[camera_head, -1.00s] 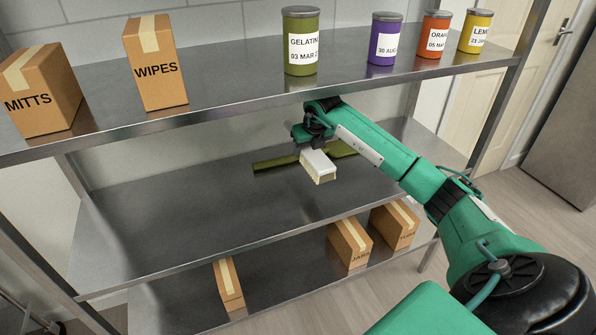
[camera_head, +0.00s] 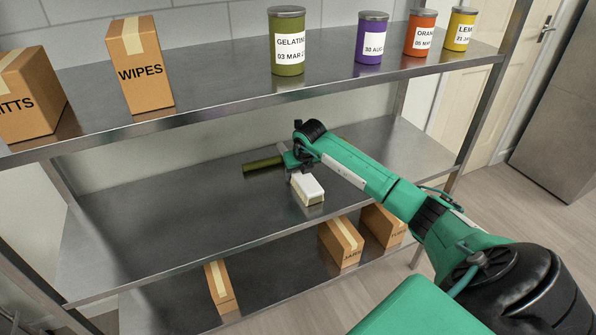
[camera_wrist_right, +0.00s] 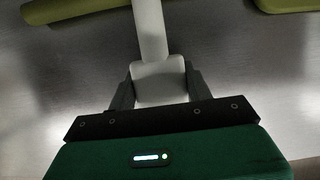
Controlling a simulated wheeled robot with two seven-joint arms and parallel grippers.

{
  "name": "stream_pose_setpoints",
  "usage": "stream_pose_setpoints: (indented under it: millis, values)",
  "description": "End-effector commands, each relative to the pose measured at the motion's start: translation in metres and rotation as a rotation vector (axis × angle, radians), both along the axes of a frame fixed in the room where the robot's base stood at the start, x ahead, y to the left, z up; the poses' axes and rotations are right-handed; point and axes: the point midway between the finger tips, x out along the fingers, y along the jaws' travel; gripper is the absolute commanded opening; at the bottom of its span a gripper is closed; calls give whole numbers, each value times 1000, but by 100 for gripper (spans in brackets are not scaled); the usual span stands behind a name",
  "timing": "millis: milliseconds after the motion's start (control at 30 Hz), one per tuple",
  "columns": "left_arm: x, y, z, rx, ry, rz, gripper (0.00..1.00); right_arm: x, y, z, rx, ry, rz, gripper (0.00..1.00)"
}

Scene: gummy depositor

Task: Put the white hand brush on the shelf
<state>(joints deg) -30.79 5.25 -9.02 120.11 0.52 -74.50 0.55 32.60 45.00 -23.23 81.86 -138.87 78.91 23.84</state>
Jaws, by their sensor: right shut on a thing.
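The white hand brush (camera_head: 308,190) is at the middle shelf (camera_head: 190,210), with its pale block toward the front. My right gripper (camera_head: 296,168) is shut on it at the brush's far side. In the right wrist view, the two dark fingers (camera_wrist_right: 158,90) close on the white brush (camera_wrist_right: 152,40), which extends away from them over the grey metal surface. The brush is very low over the shelf; I cannot tell whether it touches. My left gripper is not in view.
An olive-green long object (camera_head: 262,164) lies on the middle shelf behind the gripper, partly hidden. The upper shelf (camera_head: 215,108) above carries boxes and jars. Boxes (camera_head: 342,242) stand on the bottom shelf. The middle shelf's left part is clear.

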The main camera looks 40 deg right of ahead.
Motion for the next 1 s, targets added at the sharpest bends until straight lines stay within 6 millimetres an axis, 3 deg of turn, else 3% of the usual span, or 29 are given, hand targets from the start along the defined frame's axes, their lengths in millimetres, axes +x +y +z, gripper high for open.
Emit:
stream_pose_setpoints:
  millis: [133, 167, 233, 267, 667, 1000]
  values:
    - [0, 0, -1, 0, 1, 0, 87, 0, 0, -1, 0, 0, 0, 22]
    - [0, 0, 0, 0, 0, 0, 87, 0, 0, -1, 0, 0, 0, 56]
    - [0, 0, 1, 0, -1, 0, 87, 0, 0, -1, 0, 0, 0, 70]
    - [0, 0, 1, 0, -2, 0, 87, 0, 0, -1, 0, 0, 0, 72]
    - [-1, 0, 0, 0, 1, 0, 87, -3, 0, 9, -1, -1, 2, 72]
    - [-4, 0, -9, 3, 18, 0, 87, -29, 7, 73, -2, -2, 1, 72]
